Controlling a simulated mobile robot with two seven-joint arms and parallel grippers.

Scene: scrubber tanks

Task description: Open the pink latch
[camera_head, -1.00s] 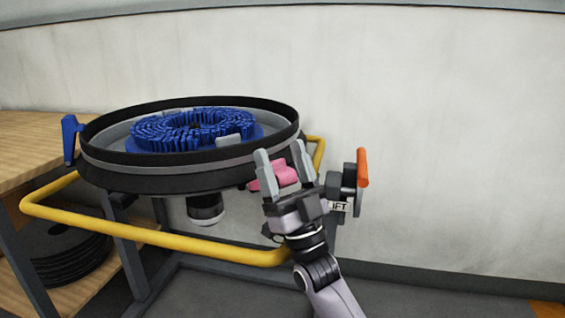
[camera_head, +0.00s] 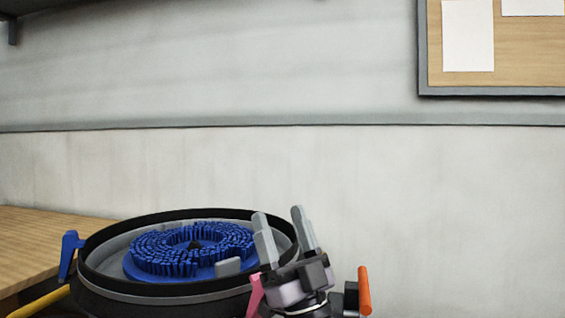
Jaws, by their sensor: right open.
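The pink latch (camera_head: 255,296) shows at the lower middle, on the right front side of the round black scrubber tank (camera_head: 150,287). Only its upper part is visible; the rest is cut off by the bottom edge and covered by my gripper. My right gripper (camera_head: 279,231) is open, its two grey fingers pointing up beside the tank's right rim. Nothing shows between the fingers. The gripper's body is just right of the latch; I cannot tell whether they touch. My left gripper is not in view.
A blue ring brush (camera_head: 190,249) lies in the tank. A blue latch (camera_head: 69,254) stands at its left rim. An orange-red lever (camera_head: 364,290) is right of my gripper. A wooden bench (camera_head: 40,235) is at left. A pale wall (camera_head: 420,200) stands behind.

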